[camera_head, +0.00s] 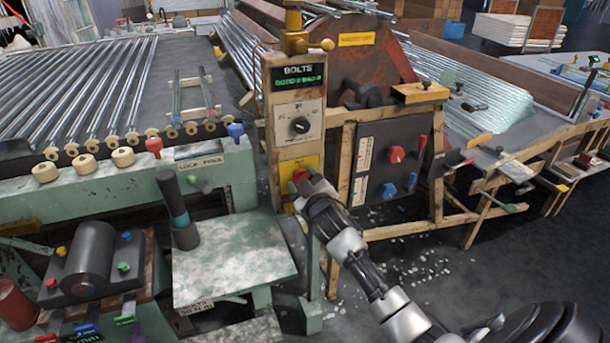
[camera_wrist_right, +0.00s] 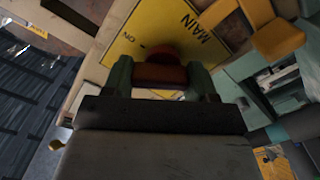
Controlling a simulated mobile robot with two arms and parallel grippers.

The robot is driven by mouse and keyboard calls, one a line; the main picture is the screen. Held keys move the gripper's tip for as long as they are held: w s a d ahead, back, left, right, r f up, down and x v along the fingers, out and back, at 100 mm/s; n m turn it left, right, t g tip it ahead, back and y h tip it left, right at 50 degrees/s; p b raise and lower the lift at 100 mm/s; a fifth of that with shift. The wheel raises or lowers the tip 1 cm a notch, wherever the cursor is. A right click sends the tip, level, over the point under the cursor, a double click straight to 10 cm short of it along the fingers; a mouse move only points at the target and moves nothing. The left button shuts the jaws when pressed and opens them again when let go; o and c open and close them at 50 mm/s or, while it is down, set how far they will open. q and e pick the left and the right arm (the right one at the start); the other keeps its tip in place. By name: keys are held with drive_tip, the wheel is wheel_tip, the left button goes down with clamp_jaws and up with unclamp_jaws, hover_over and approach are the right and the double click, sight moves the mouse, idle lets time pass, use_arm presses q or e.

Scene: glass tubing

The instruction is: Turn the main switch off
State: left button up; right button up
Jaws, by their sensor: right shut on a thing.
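The main switch is a red knob (camera_wrist_right: 162,72) on a yellow plate (camera_wrist_right: 228,38). In the right wrist view the plate reads "MAIN" and "ON"; the rest of its lettering is hidden. In the head view the plate (camera_head: 311,162) sits low on the wooden "BOLTS" post, and the red knob (camera_head: 299,174) shows just past my right gripper (camera_head: 306,185). My right gripper, also in the wrist view (camera_wrist_right: 160,78), is shut on the red knob, one greenish finger on each side. The knob's exact angle is hard to tell. My left gripper is not in view.
Above the switch is a white dial plate with a black knob (camera_head: 300,125). To the right stands a dark panel (camera_head: 388,162) with red and blue knobs. To the left is a pale green bench (camera_head: 235,260) with an upright dark handle (camera_head: 178,210). Glass shards litter the floor.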

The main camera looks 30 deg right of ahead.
drive_tip(key=n+p, duration=0.1)
drive_tip(key=n, duration=0.2)
drive_tip(key=shift+r, duration=0.15)
drive_tip(key=shift+n, duration=0.4)
drive_tip(key=n+p, duration=0.1)
drive_tip(key=n, duration=0.2)
drive_tip(key=shift+a, duration=0.1)
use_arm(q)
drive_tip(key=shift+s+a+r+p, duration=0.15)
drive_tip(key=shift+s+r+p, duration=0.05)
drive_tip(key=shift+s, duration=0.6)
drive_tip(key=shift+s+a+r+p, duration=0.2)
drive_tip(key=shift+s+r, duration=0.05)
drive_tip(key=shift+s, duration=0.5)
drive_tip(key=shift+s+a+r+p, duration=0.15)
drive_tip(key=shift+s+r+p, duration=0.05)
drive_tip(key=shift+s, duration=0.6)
use_arm(e)
drive_tip(key=shift+n, duration=2)
drive_tip(key=o, duration=0.9)
drive_tip(key=shift+w+a, duration=0.1)
